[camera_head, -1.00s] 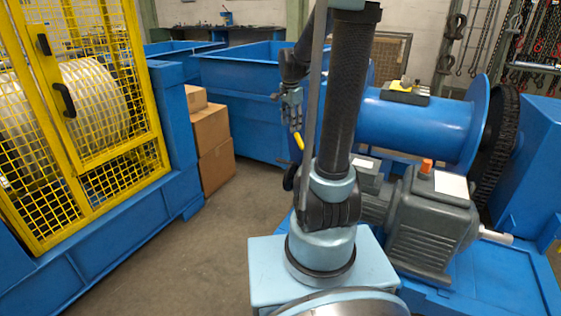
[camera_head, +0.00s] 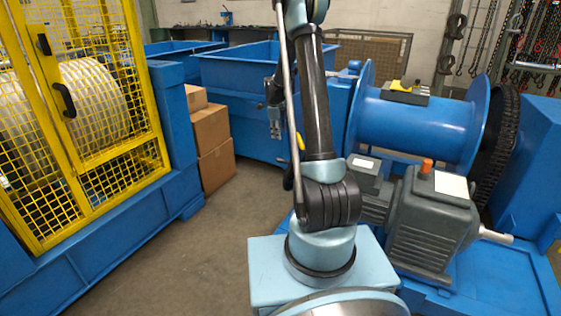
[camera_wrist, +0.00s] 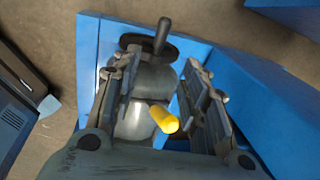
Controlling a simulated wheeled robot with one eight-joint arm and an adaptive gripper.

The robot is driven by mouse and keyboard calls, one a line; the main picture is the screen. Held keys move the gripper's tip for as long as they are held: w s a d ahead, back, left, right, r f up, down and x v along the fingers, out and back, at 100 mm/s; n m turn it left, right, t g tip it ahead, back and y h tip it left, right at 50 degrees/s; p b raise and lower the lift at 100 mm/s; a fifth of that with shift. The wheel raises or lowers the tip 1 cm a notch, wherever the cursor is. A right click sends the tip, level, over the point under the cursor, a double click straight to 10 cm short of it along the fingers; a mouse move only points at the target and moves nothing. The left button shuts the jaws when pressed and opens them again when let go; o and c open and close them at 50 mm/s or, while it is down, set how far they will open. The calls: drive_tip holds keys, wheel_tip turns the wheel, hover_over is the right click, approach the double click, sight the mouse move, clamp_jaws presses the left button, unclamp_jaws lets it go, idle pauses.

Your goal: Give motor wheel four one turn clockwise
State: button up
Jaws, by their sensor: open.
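A dark handwheel (camera_wrist: 148,46) with an upright dark crank handle (camera_wrist: 162,36) is in the wrist view, on the end of a grey rounded motor body (camera_wrist: 150,78). A yellow lever (camera_wrist: 164,119) stands nearer the camera. My gripper (camera_wrist: 160,69) is open, its fingers apart, with the wheel beyond the fingertips and nothing held. In the head view my gripper (camera_head: 275,130) hangs left of my arm, which hides most of that motor; a bit of the dark wheel (camera_head: 288,178) and the yellow lever (camera_head: 300,141) show beside the arm. I see no wheel number.
A grey motor (camera_head: 435,225) and a blue drum (camera_head: 415,125) with a chain wheel (camera_head: 495,140) stand right of my arm. A yellow mesh cage (camera_head: 90,130) and cardboard boxes (camera_head: 212,140) are left. Blue bins (camera_head: 235,80) stand behind. The floor between is clear.

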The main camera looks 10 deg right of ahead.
drive_tip(key=shift+m, duration=0.3)
drive_tip(key=w+f, duration=0.1)
drive_tip(key=f, duration=0.5)
drive_tip(key=w+d+f, duration=0.1)
drive_tip(key=f, duration=0.5)
drive_tip(key=w+d+f, duration=0.1)
drive_tip(key=f, duration=0.5)
drive_tip(key=shift+w+f, duration=0.15)
drive_tip(key=shift+w, duration=0.15)
clamp_jaws()
